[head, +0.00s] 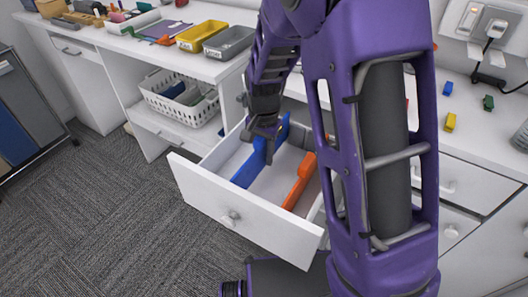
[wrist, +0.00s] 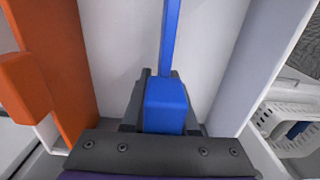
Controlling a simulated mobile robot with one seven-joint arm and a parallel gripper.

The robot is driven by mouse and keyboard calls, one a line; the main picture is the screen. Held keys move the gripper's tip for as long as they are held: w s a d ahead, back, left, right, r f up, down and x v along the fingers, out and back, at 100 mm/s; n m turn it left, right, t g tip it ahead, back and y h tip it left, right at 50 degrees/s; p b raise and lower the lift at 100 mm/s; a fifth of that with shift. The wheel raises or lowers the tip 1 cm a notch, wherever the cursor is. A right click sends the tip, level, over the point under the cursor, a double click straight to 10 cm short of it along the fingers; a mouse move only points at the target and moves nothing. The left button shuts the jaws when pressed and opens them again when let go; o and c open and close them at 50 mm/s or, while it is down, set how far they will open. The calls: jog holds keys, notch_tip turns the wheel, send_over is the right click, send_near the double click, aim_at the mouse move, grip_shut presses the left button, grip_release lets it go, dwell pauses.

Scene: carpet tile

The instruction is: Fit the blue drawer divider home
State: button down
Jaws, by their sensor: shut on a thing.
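The blue drawer divider (head: 248,170) is inside the open white drawer (head: 230,205), running lengthwise from near the front panel toward the back. My gripper (head: 264,130) comes down from above and is shut on the divider's raised block. In the wrist view the blue block (wrist: 166,105) sits between the fingers, and the thin blue strip runs away from it. An orange divider (head: 300,180) lies in the drawer to the right, roughly parallel; it also shows at the left in the wrist view (wrist: 55,65). Whether the blue divider touches the drawer floor cannot be told.
A white basket (head: 180,105) with things in it stands on a shelf left of the drawer. Yellow (head: 200,36) and grey (head: 230,42) bins stand on the counter above. Small coloured blocks (head: 449,122) lie on the right counter. Carpet in front is clear.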

jog(key=shift+f, duration=1.25)
jog(key=c, duration=0.6)
grip_release()
notch_tip(320, 180, up, 18)
jog(key=p, duration=0.3)
jog(key=shift+f, duration=0.25)
